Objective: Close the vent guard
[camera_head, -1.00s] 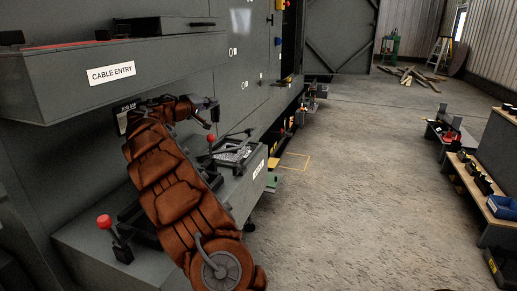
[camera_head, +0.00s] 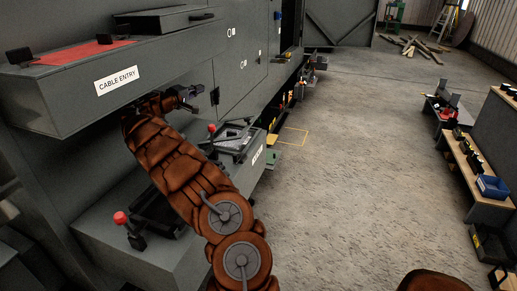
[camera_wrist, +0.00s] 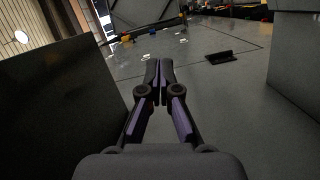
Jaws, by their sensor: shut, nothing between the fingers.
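I cannot tell for sure which part is the vent guard. A framed dark hatch with a raised lid-like part (camera_head: 235,140) sits on the low grey ledge, with a red-knobbed lever (camera_head: 212,128) at its left. A second dark opening (camera_head: 165,215) with a red-knobbed lever (camera_head: 121,218) lies nearer, partly behind my arm. My gripper (camera_head: 196,92) is beside the cabinet front, just right of the CABLE ENTRY box and above the ledge. In the wrist view my gripper (camera_wrist: 159,70) is shut and empty, with the fingertips together.
The CABLE ENTRY box (camera_head: 60,100) juts out above the ledge, with a red strip (camera_head: 85,50) on top. In the wrist view a dark panel (camera_wrist: 55,100) stands close at left and a grey one (camera_wrist: 296,50) at right. The floor (camera_head: 350,150) is clear.

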